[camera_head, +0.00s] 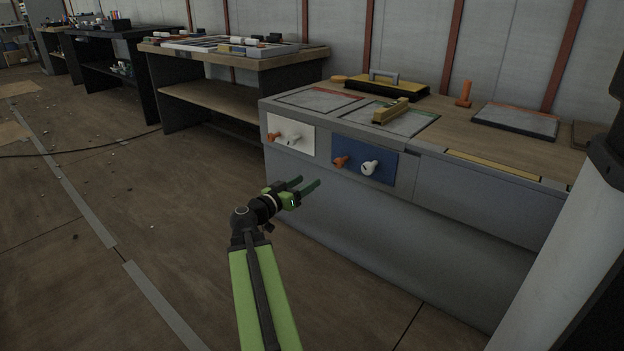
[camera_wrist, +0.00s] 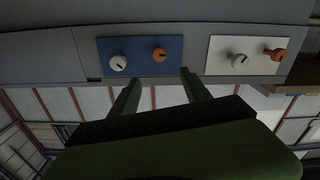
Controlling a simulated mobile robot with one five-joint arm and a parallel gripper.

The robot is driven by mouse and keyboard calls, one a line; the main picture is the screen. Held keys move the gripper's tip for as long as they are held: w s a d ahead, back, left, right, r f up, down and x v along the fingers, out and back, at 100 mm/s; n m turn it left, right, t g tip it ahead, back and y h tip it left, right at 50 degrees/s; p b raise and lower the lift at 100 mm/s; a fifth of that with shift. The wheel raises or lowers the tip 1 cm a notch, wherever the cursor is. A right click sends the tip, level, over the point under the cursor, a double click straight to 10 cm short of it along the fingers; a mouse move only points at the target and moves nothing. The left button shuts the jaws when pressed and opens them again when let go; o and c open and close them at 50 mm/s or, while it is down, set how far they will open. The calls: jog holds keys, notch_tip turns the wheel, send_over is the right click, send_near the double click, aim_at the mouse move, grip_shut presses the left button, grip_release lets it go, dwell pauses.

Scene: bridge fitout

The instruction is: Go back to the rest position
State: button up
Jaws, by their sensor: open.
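My gripper (camera_head: 308,187) is open and empty, in front of the grey cabinet (camera_head: 420,240) and apart from it. Its two green fingers also show in the wrist view (camera_wrist: 160,92), where the picture is upside down. A white panel (camera_head: 303,148) on the cabinet front carries an orange knob and a white knob. A blue panel (camera_head: 380,172) to its right carries an orange knob (camera_head: 340,162) and a white knob (camera_head: 369,167). Both panels show in the wrist view, the blue one (camera_wrist: 138,46) at left and the white one (camera_wrist: 255,66) at right.
The cabinet top holds a yellow bar (camera_head: 391,110), a black-and-yellow case (camera_head: 386,86), an orange upright piece (camera_head: 464,94) and a grey plate (camera_head: 515,121). A wooden bench (camera_head: 235,60) stands behind at left. The floor left of my arm is mostly clear, with a cable (camera_head: 80,153) and small scraps.

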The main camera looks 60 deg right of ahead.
dwell(0.4)
jog(key=w+a+r+n+t+y+p, duration=0.1)
jog(key=w+a+r+n+t+p, duration=0.2)
jog(key=w+a+p, duration=0.6)
jog(key=w+a+r+n+t+y+p, duration=0.1)
jog(key=w+a+r+t+p, duration=0.4)
jog(key=w+a, duration=0.65)
jog(key=w+a+f+n+y+p, duration=0.2)
jog(key=w+a+y, duration=0.1)
jog(key=a, duration=0.6)
jog(key=w+a+f+n+y+p, duration=0.2)
jog(key=a+p, duration=0.1)
jog(key=a, duration=0.5)
jog(key=w+a+f+n+y+p, duration=0.1)
jog(key=w+a+n+y+p, duration=0.15)
jog(key=a, duration=0.65)
jog(key=s+a+f+n+g+y, duration=0.2)
jog(key=s+a+f+n+y, duration=0.15)
jog(key=a, duration=0.45)
jog(key=s+a+f+n+g+y, duration=0.1)
jog(key=s+a+f+n+y, duration=0.15)
jog(key=a+n+y, duration=0.4)
notch_tip(320, 180, up, 39)
jog(key=a+m+h+p, duration=0.1)
jog(key=m+h+p, duration=0.1)
jog(key=p, duration=3.6)
jog(key=shift+a, duration=0.4)
